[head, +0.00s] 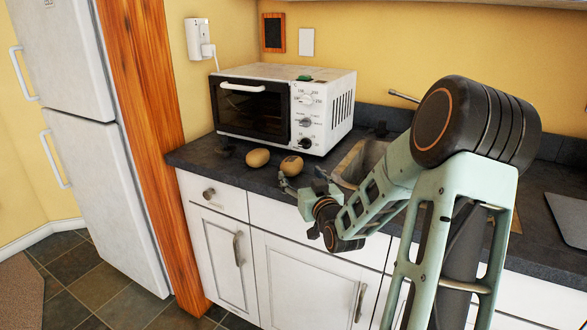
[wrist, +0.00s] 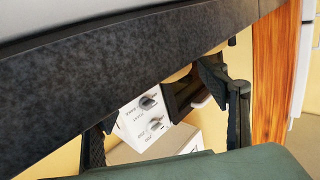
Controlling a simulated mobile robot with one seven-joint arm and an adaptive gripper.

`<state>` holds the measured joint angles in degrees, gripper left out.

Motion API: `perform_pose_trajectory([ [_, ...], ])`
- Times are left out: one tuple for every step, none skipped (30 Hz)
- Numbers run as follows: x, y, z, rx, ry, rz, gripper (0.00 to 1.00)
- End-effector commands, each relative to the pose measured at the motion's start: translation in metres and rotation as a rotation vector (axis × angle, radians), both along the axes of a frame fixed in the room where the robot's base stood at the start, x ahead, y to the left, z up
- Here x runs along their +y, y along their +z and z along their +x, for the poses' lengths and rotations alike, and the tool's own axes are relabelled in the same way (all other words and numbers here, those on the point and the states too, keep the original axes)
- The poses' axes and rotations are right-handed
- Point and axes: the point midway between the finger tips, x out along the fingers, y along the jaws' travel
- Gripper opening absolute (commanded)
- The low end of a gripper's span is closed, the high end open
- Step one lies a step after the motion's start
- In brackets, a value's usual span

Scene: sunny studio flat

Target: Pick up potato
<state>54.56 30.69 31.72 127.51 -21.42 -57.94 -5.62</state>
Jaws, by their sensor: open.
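Two brown, rounded items rest on the dark counter in front of the toaster oven in the head view. The left one is a plain tan oval that looks like a potato (head: 257,157). The right one (head: 292,165) is similar, with a dark mark on top; I cannot tell if it is also a potato. My gripper (head: 302,184) is open and empty at the counter's front edge, just in front of the right item and to the right of the left one. In the wrist view my gripper's fingers (wrist: 166,130) are spread; a small tan patch there is too hidden to identify.
The white toaster oven (head: 268,71) stands behind the items, close to the wall. A sink (head: 352,163) is to the right. The counter edge (wrist: 120,75) crosses the wrist view. A wooden panel (head: 143,130) borders the counter's left end.

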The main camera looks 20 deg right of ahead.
Motion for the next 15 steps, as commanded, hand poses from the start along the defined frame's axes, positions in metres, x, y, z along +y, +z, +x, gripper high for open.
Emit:
perform_pose_trajectory([
  [-0.001,-0.001,0.007,0.0,0.0,0.001,0.68],
  [-0.001,-0.001,0.01,0.0,0.0,0.001,0.68],
  [-0.002,-0.001,0.013,0.001,0.0,0.001,0.68],
  [-0.002,-0.001,0.015,0.001,-0.001,0.002,0.68],
  [-0.002,-0.001,0.017,0.001,-0.001,0.002,0.68],
  [-0.002,-0.001,0.019,0.0,-0.001,0.002,0.68],
  [-0.002,-0.001,0.021,0.001,0.0,0.002,0.68],
  [-0.001,-0.001,0.023,0.001,0.0,0.002,0.68],
  [-0.001,0.0,0.028,0.001,0.001,0.001,0.68],
  [-0.001,0.001,0.032,0.0,0.001,0.001,0.68],
  [0.0,0.001,0.037,0.0,0.001,0.002,0.68],
  [0.001,0.001,0.043,0.0,0.0,0.003,0.68],
  [0.001,0.002,0.048,0.0,0.0,0.003,0.68],
  [0.001,0.003,0.053,-0.001,0.0,0.002,0.68],
  [0.0,0.001,0.057,0.002,0.0,0.002,0.68],
])
